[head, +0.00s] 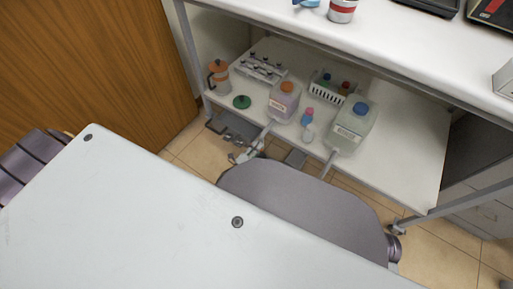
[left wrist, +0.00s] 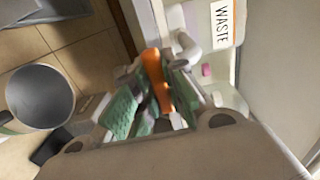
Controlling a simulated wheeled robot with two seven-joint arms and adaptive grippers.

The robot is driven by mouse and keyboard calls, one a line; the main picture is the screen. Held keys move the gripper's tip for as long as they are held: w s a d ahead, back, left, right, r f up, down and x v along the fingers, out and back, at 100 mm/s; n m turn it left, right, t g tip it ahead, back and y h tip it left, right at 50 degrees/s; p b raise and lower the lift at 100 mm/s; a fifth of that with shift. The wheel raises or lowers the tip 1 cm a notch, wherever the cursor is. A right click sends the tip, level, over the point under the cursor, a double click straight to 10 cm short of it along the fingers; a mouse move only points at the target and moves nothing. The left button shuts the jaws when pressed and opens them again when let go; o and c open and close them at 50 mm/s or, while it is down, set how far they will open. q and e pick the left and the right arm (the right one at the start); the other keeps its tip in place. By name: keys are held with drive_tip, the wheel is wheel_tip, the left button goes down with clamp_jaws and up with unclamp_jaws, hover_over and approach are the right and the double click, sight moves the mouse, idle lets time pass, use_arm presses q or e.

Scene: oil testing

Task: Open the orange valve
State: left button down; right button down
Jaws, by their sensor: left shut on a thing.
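The orange valve (left wrist: 153,66) sits between the green-padded fingers of my left gripper (left wrist: 157,92) in the left wrist view, and the gripper is shut on it. The fingers hide part of the valve. A white spout (left wrist: 187,47) is beside it, near a container labelled WASTE (left wrist: 222,25). The valve cannot be made out there. My right gripper is not in view.
A grey cylindrical container (left wrist: 40,95) stands on the tiled floor. A white tabletop (head: 130,210) fills the front.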

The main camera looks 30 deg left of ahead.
use_arm(q)
drive_tip(key=shift+n, duration=0.4)
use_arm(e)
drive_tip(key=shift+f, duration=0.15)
use_arm(q)
drive_tip(key=shift+n, duration=0.8)
drive_tip(key=n, duration=0.6)
drive_tip(key=shift+n, duration=0.3)
drive_tip(key=n, duration=0.5)
drive_tip(key=shift+n, duration=1.9)
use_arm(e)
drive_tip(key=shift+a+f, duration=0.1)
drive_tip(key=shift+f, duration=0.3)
use_arm(q)
drive_tip(key=c, duration=1.4)
unclamp_jaws()
drive_tip(key=shift+c, duration=0.2)
